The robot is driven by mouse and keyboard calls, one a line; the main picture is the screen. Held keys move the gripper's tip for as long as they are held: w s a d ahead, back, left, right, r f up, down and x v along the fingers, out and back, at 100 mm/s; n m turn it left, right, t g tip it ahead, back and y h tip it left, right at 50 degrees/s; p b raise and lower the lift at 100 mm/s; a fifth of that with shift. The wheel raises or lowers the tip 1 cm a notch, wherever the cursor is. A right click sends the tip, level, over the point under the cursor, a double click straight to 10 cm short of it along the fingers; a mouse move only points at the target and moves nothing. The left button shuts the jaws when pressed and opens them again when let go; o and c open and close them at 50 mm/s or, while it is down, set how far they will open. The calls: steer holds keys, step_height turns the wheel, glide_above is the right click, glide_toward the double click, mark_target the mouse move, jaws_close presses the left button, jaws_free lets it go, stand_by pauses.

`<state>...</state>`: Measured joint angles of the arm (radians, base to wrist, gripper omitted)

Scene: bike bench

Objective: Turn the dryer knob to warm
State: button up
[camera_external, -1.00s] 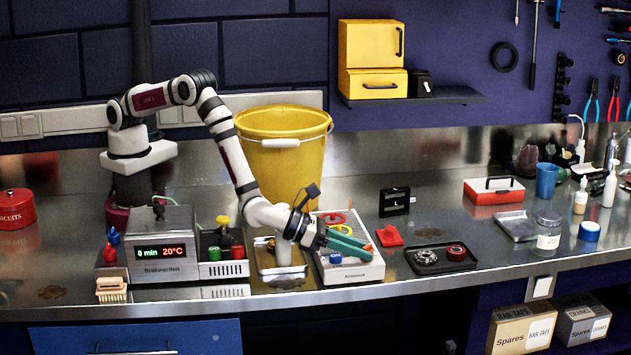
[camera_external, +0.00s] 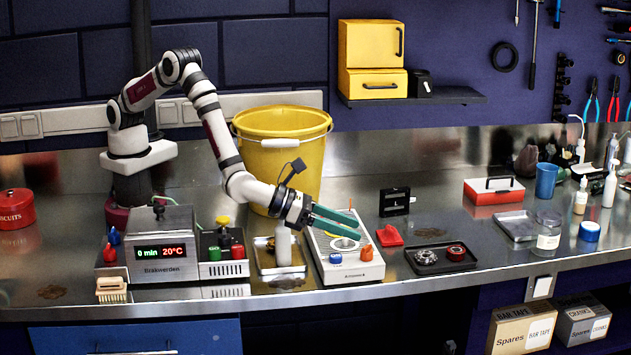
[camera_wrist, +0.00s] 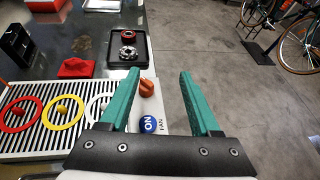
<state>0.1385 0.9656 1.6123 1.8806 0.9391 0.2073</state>
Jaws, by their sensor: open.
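The dryer (camera_external: 350,279) is a low white box with a slatted top on the bench. Its orange knob (camera_external: 366,252) is on its front right, beside the blue button (camera_external: 335,258). In the wrist view the orange knob (camera_wrist: 147,87) lies between the green fingers as seen, closer to the left one. The blue button (camera_wrist: 149,124), marked ON, with FAN beside it, is nearer the camera. My gripper (camera_external: 358,231) is open and empty above the dryer, apart from the knob. I cannot read the knob's setting.
Red (camera_wrist: 20,114), yellow (camera_wrist: 62,111) and white (camera_wrist: 99,108) rings lie on the slats. Right of the dryer are a red cloth-like piece (camera_external: 389,236) and a black tray (camera_external: 441,262) with small parts. A yellow bucket (camera_external: 283,150) stands behind; a control box (camera_external: 165,250) is left.

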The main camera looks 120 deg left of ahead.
mark_target(364, 251)
steer(key=s+d+r, duration=0.3)
steer(key=d+r, duration=0.2)
steer(key=d, duration=0.2)
steer(key=shift+s+d, duration=0.2)
steer(key=shift+d, duration=0.15)
steer(key=s+f+n+g+y, duration=0.2)
steer(key=f, duration=0.1)
steer(key=s+d+f+n+y, duration=0.1)
steer(key=f, duration=0.1)
steer(key=shift+s+n+g, duration=0.2)
steer(key=shift+n+g, duration=0.1)
steer(key=shift+g, duration=0.1)
steer(key=x, duration=1.5)
steer(key=shift+a+f, duration=0.15)
steer(key=shift+a, duration=0.1)
jaws_close()
